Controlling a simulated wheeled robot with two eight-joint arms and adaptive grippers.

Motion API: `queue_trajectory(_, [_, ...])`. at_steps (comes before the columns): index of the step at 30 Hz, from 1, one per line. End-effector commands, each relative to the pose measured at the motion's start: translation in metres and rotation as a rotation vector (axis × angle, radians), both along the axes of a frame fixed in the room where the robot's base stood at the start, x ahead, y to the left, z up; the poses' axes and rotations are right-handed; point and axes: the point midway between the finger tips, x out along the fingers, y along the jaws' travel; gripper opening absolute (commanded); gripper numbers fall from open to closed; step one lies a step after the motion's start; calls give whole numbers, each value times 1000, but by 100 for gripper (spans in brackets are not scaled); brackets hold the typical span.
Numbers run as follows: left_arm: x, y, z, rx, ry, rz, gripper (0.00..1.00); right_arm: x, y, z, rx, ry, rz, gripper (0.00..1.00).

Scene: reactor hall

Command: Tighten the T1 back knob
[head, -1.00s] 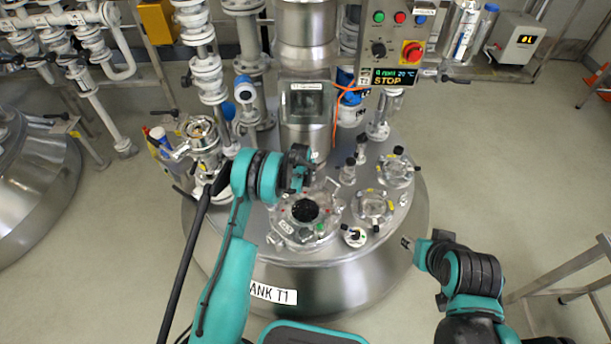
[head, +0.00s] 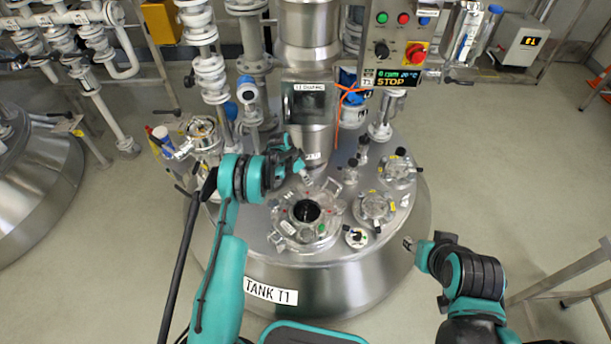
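Tank T1 (head: 330,278) is a round steel vessel with its name label on the front. On its top, front of centre, sits a round hatch (head: 283,232) with a dark opening or sight glass in the middle and small clamps and knobs around its rim. My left gripper (head: 303,170) is at the back edge of this hatch, by the central column. The back knob is not clearly distinguishable there, and I cannot tell whether the fingers touch or hold it. My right gripper (head: 408,243) is off the tank's right side, apart from everything; its fingers are too small to judge.
The steel column (head: 308,100) rises behind the hatch. A control box (head: 398,45) reading STOP hangs at the back right. Smaller glass ports (head: 376,208) and valves crowd the right of the tank top. White pipes stand at the left. A rail (head: 565,272) is at the right.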

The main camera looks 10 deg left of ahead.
Motion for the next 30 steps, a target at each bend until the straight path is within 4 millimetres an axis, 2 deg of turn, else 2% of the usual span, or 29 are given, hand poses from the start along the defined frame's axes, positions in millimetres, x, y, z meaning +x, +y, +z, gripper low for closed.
queue_trajectory(6, [3, 2, 1, -1, -2, -170, 14, 0, 0, 0, 0, 0, 0, 40])
queue_trajectory(15, [4, 2, 1, 1, -3, -326, 14, 0, 0, 0, 0, 0, 0, 40])
queue_trajectory(30, [5, 2, 1, 0, -5, -380, 14, 0, 0, 0, 0, 0, 0, 40])
